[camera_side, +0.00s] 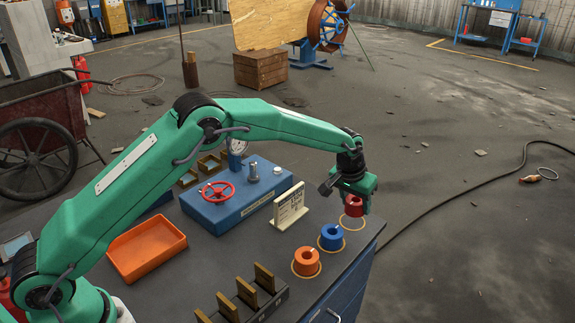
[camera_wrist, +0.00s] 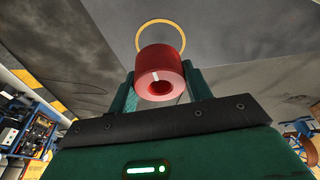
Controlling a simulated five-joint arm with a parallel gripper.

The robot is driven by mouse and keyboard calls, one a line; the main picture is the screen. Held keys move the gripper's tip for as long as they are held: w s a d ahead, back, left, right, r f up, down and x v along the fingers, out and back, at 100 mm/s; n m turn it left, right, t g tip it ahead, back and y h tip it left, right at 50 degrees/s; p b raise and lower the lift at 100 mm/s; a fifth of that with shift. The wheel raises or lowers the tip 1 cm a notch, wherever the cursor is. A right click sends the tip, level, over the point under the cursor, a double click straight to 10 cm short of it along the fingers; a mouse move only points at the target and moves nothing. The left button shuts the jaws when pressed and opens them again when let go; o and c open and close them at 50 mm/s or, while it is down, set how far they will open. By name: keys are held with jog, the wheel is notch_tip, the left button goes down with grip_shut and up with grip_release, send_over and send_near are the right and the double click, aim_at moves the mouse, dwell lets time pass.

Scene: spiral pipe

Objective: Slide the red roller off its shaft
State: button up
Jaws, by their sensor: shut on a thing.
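The red roller (camera_side: 354,207) is in my gripper (camera_side: 354,197), near the right corner of the dark bench. In the wrist view the roller (camera_wrist: 158,75), with a white mark and a central hole, sits between the two green fingers of my gripper (camera_wrist: 161,78). A yellow ring mark (camera_side: 346,227) lies on the bench under the roller. I cannot tell whether the roller touches the bench. A short metal post (camera_side: 253,172) stands bare on the blue box (camera_side: 232,203); no roller is on it.
A blue roller (camera_side: 331,237) and an orange roller (camera_side: 306,262) stand in ring marks in front of the red one. A white sign (camera_side: 290,207) stands behind them. An orange tray (camera_side: 147,250) and a slotted rack (camera_side: 242,298) are further left. The bench edge is close on the right.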

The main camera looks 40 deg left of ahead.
aim_at(355, 220)
jog(key=shift+f, duration=1.65)
jog(key=o, duration=1.1)
jog(key=shift+c, duration=0.2)
jog(key=shift+r, duration=0.1)
jog(key=v, duration=0.6)
jog(key=shift+s+r, duration=0.1)
jog(key=shift+r, duration=0.25)
jog(key=shift+s+a+r, duration=0.1)
jog(key=shift+s+r, duration=0.05)
jog(key=shift+r, duration=0.25)
